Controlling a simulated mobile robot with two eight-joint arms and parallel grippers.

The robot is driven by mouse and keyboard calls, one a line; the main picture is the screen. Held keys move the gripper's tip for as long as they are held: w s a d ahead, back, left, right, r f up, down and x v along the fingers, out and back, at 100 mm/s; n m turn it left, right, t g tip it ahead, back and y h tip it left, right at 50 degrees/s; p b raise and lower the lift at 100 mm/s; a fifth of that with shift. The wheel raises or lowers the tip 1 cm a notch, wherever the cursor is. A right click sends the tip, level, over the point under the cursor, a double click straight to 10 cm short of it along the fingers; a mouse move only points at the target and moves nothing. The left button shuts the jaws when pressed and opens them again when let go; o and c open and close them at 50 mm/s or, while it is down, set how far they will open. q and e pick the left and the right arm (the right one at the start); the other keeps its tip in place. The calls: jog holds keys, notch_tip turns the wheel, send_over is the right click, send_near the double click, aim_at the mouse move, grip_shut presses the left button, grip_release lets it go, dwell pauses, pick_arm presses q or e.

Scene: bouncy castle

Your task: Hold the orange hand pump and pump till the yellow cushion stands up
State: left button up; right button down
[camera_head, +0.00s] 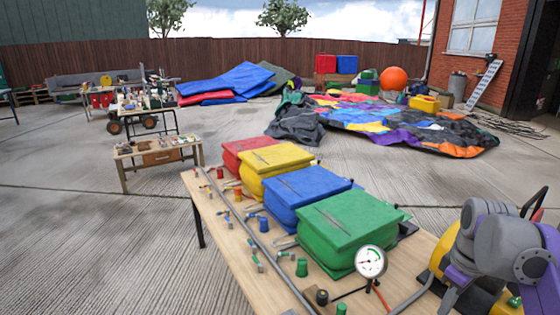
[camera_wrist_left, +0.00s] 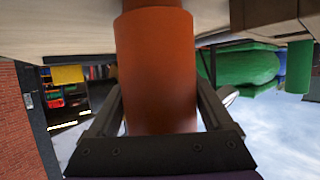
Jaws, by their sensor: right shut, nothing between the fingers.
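The orange hand pump (camera_wrist_left: 155,75) shows in the left wrist view as an upright orange cylinder. My left gripper (camera_wrist_left: 158,105) has one finger against each side of it; the fingertips are partly hidden behind it. The pump is not clearly seen in the head view. The yellow cushion (camera_head: 275,158) is a block with a flat top on the long table, between a red and a blue one. My right gripper (camera_head: 450,294) is shut and empty at the lower right of the head view, partly hidden by its own wrist.
The wooden table (camera_head: 225,262) also holds a red cushion (camera_head: 248,148), a blue cushion (camera_head: 305,190), a green cushion (camera_head: 350,225), a pressure gauge (camera_head: 370,261), a long pipe and several small fittings. A collapsed coloured castle (camera_head: 400,120) lies behind.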

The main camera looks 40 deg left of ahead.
pick_arm(q)
jog(key=shift+o, duration=0.8)
jog(key=shift+s, duration=0.1)
jog(key=v, duration=1.2)
